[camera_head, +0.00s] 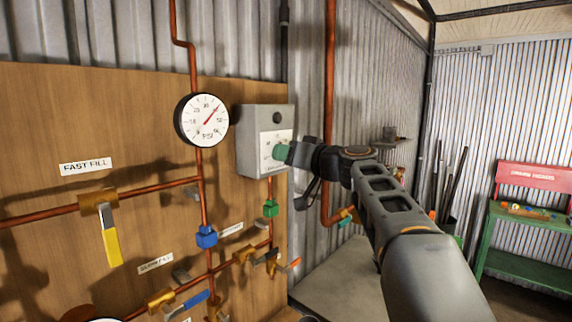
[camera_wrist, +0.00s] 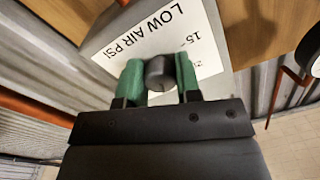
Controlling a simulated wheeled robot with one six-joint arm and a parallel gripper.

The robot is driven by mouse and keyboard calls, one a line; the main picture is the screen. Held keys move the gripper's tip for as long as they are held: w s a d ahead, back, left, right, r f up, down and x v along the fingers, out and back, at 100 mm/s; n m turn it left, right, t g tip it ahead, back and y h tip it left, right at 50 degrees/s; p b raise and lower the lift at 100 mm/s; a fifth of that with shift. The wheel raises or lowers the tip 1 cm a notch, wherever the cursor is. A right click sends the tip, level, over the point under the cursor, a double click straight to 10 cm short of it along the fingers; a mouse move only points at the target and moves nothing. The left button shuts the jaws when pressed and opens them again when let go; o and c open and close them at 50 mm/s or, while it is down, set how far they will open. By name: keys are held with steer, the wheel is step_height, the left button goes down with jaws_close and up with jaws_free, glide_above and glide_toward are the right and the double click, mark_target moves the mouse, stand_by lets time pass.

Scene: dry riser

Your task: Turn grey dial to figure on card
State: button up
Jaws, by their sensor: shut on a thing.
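The dark grey dial (camera_wrist: 160,72) sits between the green fingers of my gripper (camera_head: 281,152) in the wrist view. My gripper is shut on it, one finger on each side. The dial is on the front of a grey box (camera_head: 248,143) on the wooden board. No pointer mark on the dial can be made out. In the head view my fingers hide the dial. I cannot make out a separate card with a figure.
A round pressure gauge (camera_head: 202,120) hangs left of the box. Copper pipes, a yellow-handled valve (camera_head: 110,238) and blue and green fittings cover the board (camera_head: 60,130). A green bench (camera_head: 528,262) with a red back stands at the far right.

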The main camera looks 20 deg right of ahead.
steer(key=m+b, duration=0.1)
steer(key=m, duration=0.4)
steer(key=shift+m+b, duration=0.3)
steer(key=shift+b, duration=0.1)
stand_by(0.4)
steer(key=o, duration=0.9)
steer(key=shift+s, duration=0.1)
steer(key=b+v, duration=0.4)
steer(key=v, duration=0.9)
steer(key=shift+s+d+f, duration=0.1)
steer(key=shift+s+d, duration=0.05)
steer(key=shift+s, duration=0.15)
